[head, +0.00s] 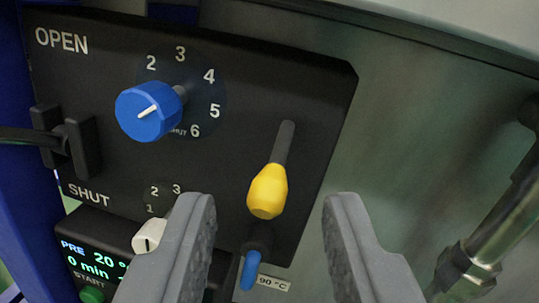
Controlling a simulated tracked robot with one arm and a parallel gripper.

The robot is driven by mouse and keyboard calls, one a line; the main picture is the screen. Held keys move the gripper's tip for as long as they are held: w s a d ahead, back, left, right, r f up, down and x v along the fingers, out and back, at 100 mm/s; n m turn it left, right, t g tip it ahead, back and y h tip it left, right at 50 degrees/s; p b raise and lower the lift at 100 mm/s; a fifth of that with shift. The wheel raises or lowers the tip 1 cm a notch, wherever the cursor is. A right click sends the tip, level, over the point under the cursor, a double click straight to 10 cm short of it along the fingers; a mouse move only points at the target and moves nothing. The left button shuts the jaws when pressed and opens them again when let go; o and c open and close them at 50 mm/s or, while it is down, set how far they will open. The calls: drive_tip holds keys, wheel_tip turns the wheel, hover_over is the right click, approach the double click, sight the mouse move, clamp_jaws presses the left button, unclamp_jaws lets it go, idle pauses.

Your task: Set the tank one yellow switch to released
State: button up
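The yellow switch (268,191) is a yellow knob on a grey stem, on a black control panel (230,60). Its stem runs up and slightly right from the knob. My gripper (270,215) is open, with one grey finger on each side of the yellow knob in the picture. Neither finger appears to touch it. I cannot tell how far the fingertips are from the panel in depth. No label for the switch's positions, and no tank number, is readable here.
A blue dial (148,112) with numbers sits left of the switch. A white knob (148,236) is partly behind the left finger. A blue lever (250,268) sits below the yellow knob. A display (92,262) is lower left, a metal pipe (490,240) right.

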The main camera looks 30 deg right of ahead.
drive_tip(key=shift+w+d, duration=0.25)
drive_tip(key=shift+w, duration=0.45)
